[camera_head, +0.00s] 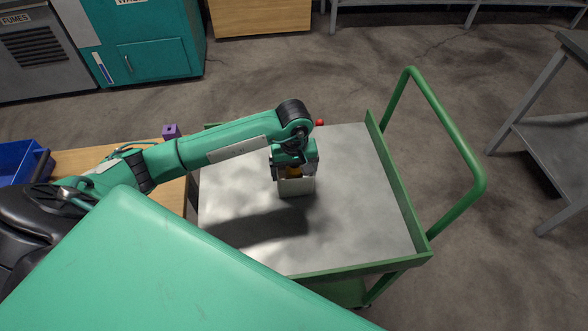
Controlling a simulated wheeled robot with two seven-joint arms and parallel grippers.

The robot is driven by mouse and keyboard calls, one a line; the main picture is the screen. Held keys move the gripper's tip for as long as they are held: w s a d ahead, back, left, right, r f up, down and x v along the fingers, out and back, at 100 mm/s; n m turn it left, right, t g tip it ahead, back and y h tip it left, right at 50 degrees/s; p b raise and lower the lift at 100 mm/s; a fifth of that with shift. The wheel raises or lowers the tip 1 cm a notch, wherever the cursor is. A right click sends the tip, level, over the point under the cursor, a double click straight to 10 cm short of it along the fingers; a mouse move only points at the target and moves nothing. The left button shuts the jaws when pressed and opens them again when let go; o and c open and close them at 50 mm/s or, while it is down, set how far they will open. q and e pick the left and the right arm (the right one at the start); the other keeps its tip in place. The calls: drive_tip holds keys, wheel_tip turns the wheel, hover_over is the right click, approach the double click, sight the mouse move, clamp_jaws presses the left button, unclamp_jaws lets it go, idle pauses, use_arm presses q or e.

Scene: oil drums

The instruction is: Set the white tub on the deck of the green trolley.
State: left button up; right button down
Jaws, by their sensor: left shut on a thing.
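The white tub (297,187) is over the grey deck (360,225) of the green trolley (402,190), near the deck's middle. My left gripper (295,170) points down and is shut on the tub at its top. Something orange shows between the gripper and the tub. The tub looks upright. I cannot tell whether its base touches the deck or is slightly above it. My right gripper is not in view.
A small red object (320,122) shows at the deck's far edge. The deck's right and front are clear. A grey table (550,130) stands right.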

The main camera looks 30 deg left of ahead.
use_arm(q)
drive_tip(key=shift+f, duration=0.2)
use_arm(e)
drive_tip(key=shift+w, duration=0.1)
use_arm(q)
drive_tip(key=o, duration=0.8)
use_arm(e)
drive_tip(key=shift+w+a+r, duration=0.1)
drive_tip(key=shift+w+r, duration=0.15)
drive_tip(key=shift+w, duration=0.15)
use_arm(q)
drive_tip(key=shift+r, duration=0.15)
wheel_tip(320, 180, up, 4)
drive_tip(key=shift+w+r+b, duration=0.1)
drive_tip(key=shift+r+b, duration=0.15)
drive_tip(key=shift+b, duration=0.2)
wheel_tip(320, 180, up, 8)
drive_tip(key=shift+f+b, duration=0.25)
drive_tip(key=shift+b, duration=0.15)
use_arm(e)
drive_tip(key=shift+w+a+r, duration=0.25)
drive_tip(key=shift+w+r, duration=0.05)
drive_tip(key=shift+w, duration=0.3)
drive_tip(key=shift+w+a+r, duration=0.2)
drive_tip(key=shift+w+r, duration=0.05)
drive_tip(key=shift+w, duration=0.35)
use_arm(q)
drive_tip(key=shift+f, duration=0.1)
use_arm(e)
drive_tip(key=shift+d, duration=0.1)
